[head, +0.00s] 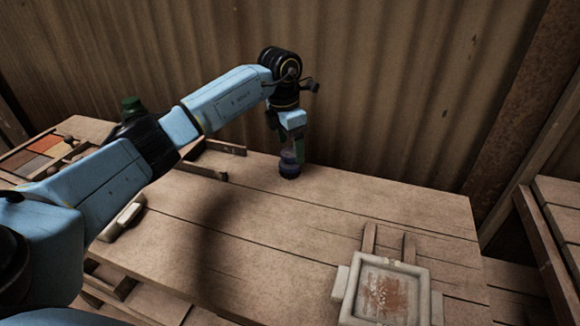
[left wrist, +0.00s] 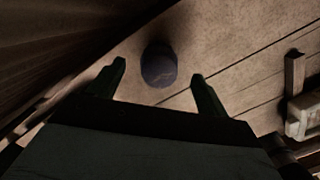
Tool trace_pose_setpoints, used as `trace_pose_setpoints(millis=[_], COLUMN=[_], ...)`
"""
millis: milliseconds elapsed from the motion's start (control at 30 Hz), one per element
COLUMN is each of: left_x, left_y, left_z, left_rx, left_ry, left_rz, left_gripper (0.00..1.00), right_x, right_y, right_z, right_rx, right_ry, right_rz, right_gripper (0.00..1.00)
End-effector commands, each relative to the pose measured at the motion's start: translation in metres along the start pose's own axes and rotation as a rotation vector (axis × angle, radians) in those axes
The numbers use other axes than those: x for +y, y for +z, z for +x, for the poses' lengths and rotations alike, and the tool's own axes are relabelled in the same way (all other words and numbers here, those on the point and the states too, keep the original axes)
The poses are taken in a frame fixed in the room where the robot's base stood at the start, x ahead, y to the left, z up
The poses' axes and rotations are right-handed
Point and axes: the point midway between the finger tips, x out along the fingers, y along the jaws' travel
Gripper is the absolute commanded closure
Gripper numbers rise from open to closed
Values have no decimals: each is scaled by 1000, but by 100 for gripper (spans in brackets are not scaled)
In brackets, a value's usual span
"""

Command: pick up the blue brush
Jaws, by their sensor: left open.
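The blue brush (head: 289,167) stands on the wooden table near its back edge, a dark blue rounded shape. My left gripper (head: 291,146) points down right over it. In the left wrist view the brush (left wrist: 158,68) shows as a dark round shape between and slightly beyond the two spread fingertips of the left gripper (left wrist: 158,71). The left gripper is open. I cannot tell whether either finger touches the brush. The gripper partly hides the brush's upper part in the head view. My right gripper is not in view.
A pale square frame (head: 433,297) with a reddish-brown patch inside is at the table's front right. A wooden holder (head: 204,171) lies left of the brush. A green-topped thing (head: 131,103) shows behind my left arm. The table's middle is clear; a corrugated wall (head: 400,90) stands behind.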

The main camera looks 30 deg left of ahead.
Motion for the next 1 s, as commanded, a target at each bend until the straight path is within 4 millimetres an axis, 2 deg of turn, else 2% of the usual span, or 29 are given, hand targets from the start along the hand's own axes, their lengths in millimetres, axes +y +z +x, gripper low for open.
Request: trace_pose_setpoints(millis=[167, 467, 767, 800, 1000], left_x=[0, -1, -1, -1, -1], left_y=[-2, -5, -5, -5, -5], left_z=[14, 50, 54, 54, 54], left_rx=[2, 1, 0, 0, 0], left_ry=[-2, -2, 0, 0, 0], left_rz=[0, -1, 0, 0, 0], left_gripper=[23, 23, 23, 24, 50], right_x=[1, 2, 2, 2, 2], right_y=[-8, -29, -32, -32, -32], right_z=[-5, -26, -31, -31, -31], right_rx=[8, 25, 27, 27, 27], right_ry=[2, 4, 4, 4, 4], right_rz=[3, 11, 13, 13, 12], right_gripper=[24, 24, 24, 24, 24])
